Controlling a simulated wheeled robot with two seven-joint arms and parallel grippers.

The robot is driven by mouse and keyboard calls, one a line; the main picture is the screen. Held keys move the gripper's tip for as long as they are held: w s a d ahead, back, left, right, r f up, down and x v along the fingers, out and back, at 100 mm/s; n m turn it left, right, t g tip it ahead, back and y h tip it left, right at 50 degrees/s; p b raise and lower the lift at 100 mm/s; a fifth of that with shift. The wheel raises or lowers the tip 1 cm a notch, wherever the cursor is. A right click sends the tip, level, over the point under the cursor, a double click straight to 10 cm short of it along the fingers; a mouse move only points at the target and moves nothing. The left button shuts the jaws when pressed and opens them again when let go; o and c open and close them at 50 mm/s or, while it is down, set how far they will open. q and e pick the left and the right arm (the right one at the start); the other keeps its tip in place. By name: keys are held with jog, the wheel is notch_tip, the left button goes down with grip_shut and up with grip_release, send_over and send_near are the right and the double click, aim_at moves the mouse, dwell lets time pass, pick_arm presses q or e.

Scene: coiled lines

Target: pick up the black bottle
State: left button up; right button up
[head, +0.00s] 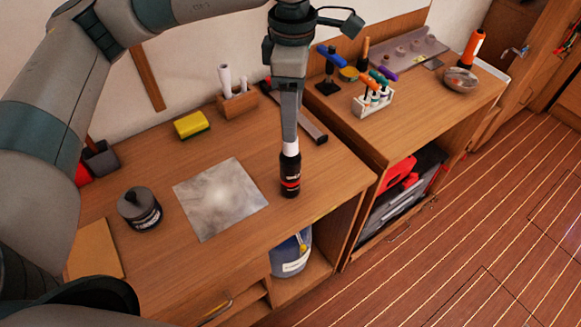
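The black bottle (290,176) stands upright on the wooden worktop, near its front right corner. It has a white top and a red band with lettering. My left gripper (290,138) points straight down over the bottle, its fingertips at the white top. I see the fingers edge-on as one narrow grey bar, so the gap between them is hidden. I cannot tell whether they grip the top. My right gripper is not in view.
A dark lidded jar (140,209) and a grey sheet (220,198) lie left of the bottle. A yellow sponge (191,125) and a wooden holder (238,104) are behind. A white rack (372,102) with colored-handled tools stands on the right-hand worktop.

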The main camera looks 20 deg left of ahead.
aim_at(291, 152)
pick_arm(q)
notch_tip(291, 152, down, 2)
jog(key=shift+f+p, duration=0.1)
jog(key=shift+p, duration=0.3)
notch_tip(291, 152, down, 7)
jog(key=shift+r+p, duration=0.2)
jog(key=shift+p, duration=1.05)
jog(key=shift+f, duration=0.55)
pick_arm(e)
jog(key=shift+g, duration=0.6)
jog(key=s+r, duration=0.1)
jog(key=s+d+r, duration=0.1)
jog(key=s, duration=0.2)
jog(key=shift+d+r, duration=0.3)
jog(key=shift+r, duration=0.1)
pick_arm(q)
jog(key=shift+s+a+f+p, duration=0.1)
jog(key=shift+s+f+p, duration=0.1)
jog(key=shift+f+p, duration=0.6)
notch_tip(291, 152, down, 3)
jog(key=shift+s+a+r+p, duration=0.1)
jog(key=shift+r+p, duration=0.1)
jog(key=shift+p, duration=0.7)
jog(key=shift+f, duration=0.5)
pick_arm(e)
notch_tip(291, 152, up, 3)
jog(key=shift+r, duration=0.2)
